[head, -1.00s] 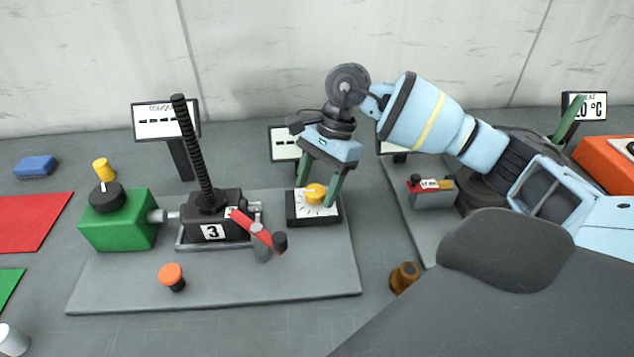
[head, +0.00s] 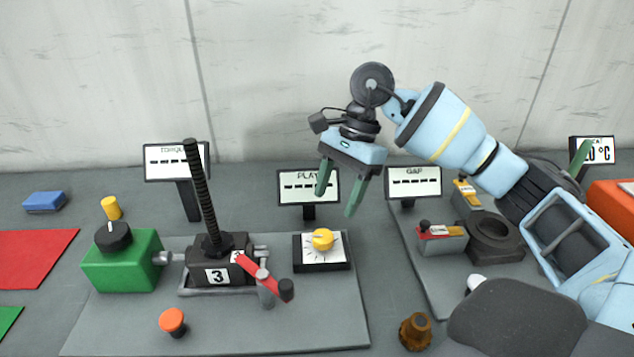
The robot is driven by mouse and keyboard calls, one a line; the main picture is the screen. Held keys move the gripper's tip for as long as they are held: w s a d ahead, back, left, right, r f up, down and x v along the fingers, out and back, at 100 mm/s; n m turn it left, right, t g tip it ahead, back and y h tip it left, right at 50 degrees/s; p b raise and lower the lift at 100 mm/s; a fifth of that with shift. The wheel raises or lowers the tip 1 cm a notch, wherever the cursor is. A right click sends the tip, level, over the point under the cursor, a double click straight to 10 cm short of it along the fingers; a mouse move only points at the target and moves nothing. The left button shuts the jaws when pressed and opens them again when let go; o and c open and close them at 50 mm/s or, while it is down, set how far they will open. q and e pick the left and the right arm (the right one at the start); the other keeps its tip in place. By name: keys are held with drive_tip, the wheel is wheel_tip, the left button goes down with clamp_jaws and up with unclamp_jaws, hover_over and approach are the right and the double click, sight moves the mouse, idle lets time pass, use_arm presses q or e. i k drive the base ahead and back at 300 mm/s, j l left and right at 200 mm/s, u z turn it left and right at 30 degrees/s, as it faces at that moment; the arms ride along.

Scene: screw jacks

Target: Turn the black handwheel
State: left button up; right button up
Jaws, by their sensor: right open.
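A black round knob (head: 113,237) with a white mark sits on top of a green box (head: 124,263) at the left. A shaft joins the box to screw jack 3 (head: 217,262), which has a tall black threaded screw (head: 199,195) and a red crank arm (head: 262,276). A dark ring-shaped part (head: 495,239) stands on the right plate. I cannot tell for certain which part is called the handwheel. My right gripper (head: 337,202) is open and empty, above and behind the yellow knob (head: 323,240) of a white dial, far from the green box. My left gripper is out of view.
An orange-capped button (head: 172,321) stands at the front of the grey plate (head: 230,332). Display signs stand behind, one labelled torque (head: 177,162) and one gap (head: 413,182). A brown knob (head: 415,332) lies between the plates. A yellow peg (head: 111,208) stands behind the green box.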

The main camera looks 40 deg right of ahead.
sight(112, 236)
drive_tip(key=k+j, duration=0.85)
